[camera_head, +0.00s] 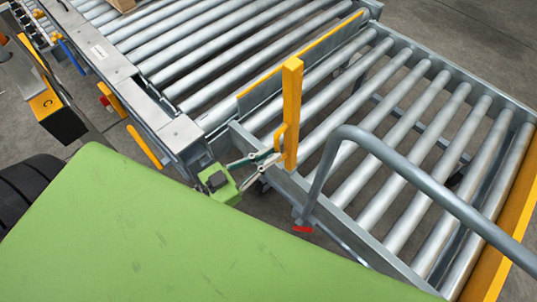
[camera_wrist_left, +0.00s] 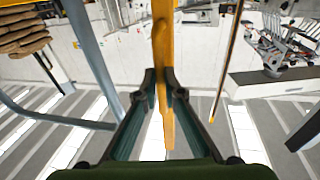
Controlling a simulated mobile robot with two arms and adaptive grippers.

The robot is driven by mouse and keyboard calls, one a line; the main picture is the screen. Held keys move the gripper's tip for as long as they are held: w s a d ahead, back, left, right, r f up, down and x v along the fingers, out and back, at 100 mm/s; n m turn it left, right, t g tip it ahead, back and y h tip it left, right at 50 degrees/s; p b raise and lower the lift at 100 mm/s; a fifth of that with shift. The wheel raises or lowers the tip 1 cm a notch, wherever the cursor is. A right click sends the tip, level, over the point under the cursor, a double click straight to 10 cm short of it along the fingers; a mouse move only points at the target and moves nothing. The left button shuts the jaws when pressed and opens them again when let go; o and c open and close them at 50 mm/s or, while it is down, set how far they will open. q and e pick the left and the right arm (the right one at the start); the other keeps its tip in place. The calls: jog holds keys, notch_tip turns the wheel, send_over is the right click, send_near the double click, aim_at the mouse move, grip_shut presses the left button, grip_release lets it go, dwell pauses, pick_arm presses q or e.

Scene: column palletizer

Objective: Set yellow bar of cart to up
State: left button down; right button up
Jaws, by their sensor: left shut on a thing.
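The yellow bar (camera_head: 291,100) stands upright at the near left edge of the roller cart (camera_head: 362,242) in the head view. A small yellow handle (camera_head: 279,137) sits on its lower left side. My left gripper (camera_head: 274,157) reaches in low from the left, its fingers at the lower part of the bar. In the left wrist view the two fingers (camera_wrist_left: 162,76) are shut on the yellow bar (camera_wrist_left: 162,40), which runs up between them. The exact contact on bar or handle is hard to make out. My right gripper is not in view.
A grey tubular handle (camera_head: 400,165) arches over the cart's near side, right of the bar. A roller conveyor (camera_head: 178,132) with a yellow-edged plate (camera_head: 300,62) adjoins the cart at the left. A red part (camera_head: 303,229) sits low beside the cart. Bare floor shows at the upper right.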

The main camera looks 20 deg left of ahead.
pick_arm(q)
jog(key=c, duration=2.1)
grip_release()
jog(key=shift+w, duration=0.1)
jog(key=shift+c, duration=0.2)
jog(key=v, duration=1.2)
jog(key=shift+f, duration=0.1)
jog(key=s+a+f+n+g+y, duration=0.1)
jog(key=a+f+g+y, duration=0.25)
jog(key=f, duration=1.05)
jog(key=s+a+f+n+g+y, duration=0.15)
jog(key=a+f+y, duration=0.25)
jog(key=f, duration=0.9)
jog(key=s+d+f+g+y, duration=0.1)
jog(key=s+d+f+g, duration=0.2)
jog(key=s+f, duration=0.6)
jog(key=s+d+f+n+g+y+p, duration=0.1)
jog(key=s+d+f+g, duration=0.3)
jog(key=s+f+g, duration=0.3)
jog(key=s+f, duration=0.3)
jog(key=f, duration=0.1)
jog(key=shift+s+f, duration=0.2)
